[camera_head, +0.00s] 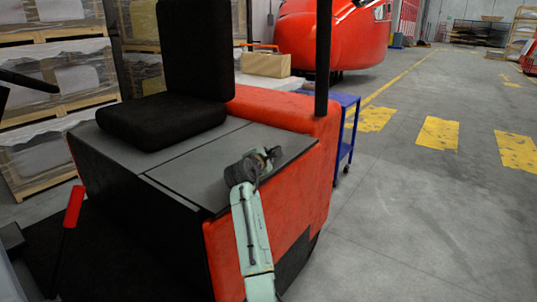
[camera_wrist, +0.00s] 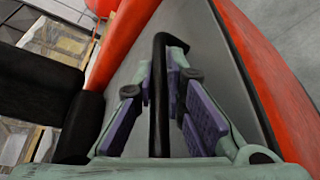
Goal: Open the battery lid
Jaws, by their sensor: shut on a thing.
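The battery lid (camera_head: 195,168) is a flat grey panel on top of the red vehicle body, to the right of the black seat. It lies level, with a thin seam along its left side. In the wrist view the grey lid surface (camera_wrist: 215,75) spreads behind a black bar handle (camera_wrist: 158,105). My gripper (camera_wrist: 162,82) has its purple-padded fingers on either side of this handle and is shut on it. In the head view my gripper (camera_head: 265,160) is at the lid's right part, and the handle is mostly hidden there.
The black seat (camera_head: 165,115) stands close to the left of the lid. A black post (camera_head: 323,60) rises at the back right corner. A blue cart (camera_head: 345,125) stands behind the red body (camera_head: 310,180). The floor at right is clear.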

